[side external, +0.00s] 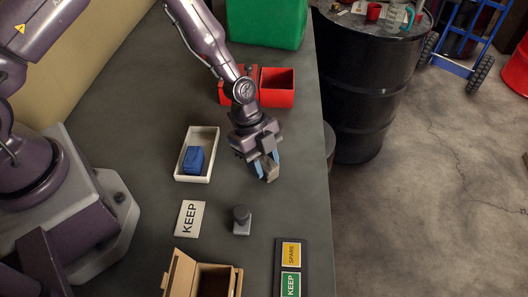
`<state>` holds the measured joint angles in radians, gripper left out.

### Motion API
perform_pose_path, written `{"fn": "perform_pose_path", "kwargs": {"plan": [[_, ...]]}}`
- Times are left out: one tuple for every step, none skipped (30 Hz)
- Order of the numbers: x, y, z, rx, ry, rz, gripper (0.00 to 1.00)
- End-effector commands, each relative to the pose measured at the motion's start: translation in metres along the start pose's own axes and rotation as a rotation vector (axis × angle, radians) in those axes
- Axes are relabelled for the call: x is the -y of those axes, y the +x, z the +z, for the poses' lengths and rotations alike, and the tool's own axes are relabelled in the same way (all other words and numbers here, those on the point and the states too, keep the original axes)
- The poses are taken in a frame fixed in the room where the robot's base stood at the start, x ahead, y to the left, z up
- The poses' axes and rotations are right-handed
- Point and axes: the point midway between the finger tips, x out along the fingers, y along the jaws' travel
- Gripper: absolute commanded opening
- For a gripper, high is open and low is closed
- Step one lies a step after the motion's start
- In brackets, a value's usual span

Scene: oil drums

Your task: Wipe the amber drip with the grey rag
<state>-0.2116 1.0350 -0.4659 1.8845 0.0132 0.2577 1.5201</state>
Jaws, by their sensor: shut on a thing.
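My gripper (268,165) is low over the right part of the dark bench, close to the bench's right edge. Its bluish fingers are shut on a small folded grey-tan piece, which looks like the grey rag (271,175). I cannot tell whether the rag touches the bench top. No amber drip shows; it may be hidden under the rag or gripper, or too small to see.
A white tray (209,171) with a blue block (194,159) stands left of my gripper. Red bins (277,86) stand behind. A KEEP card (190,218), grey knobbed piece (242,221), wooden box (181,277) and labelled board (306,255) are nearer. A black drum (368,75) stands beyond the edge.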

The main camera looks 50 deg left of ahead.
Motion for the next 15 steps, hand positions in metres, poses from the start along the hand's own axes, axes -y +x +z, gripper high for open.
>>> {"fn": "perform_pose_path", "kwargs": {"plan": [[-0.005, 0.002, -0.004, -0.001, 0.003, 0.003, 0.09], [-0.007, 0.003, -0.005, -0.001, 0.002, 0.004, 0.09], [-0.01, 0.004, -0.008, -0.001, 0.002, 0.004, 0.09], [-0.011, 0.004, -0.01, -0.001, 0.002, 0.004, 0.09], [-0.013, 0.005, -0.012, -0.001, 0.003, 0.004, 0.09], [-0.016, 0.006, -0.014, -0.001, 0.003, 0.003, 0.09], [-0.018, 0.007, -0.016, -0.001, 0.003, 0.004, 0.09], [-0.02, 0.008, -0.018, -0.001, 0.002, 0.005, 0.09], [-0.022, 0.009, -0.02, -0.001, 0.002, 0.004, 0.09], [-0.024, 0.01, -0.022, -0.001, 0.003, 0.004, 0.09], [-0.026, 0.01, -0.024, -0.001, 0.003, 0.004, 0.09], [-0.026, 0.009, -0.025, -0.001, 0.001, 0.002, 0.09], [-0.026, 0.008, -0.024, -0.001, -0.001, 0.002, 0.09], [-0.025, 0.001, -0.027, -0.001, 0.001, -0.002, 0.09], [-0.024, -0.009, -0.031, -0.001, 0.003, -0.004, 0.09]]}}
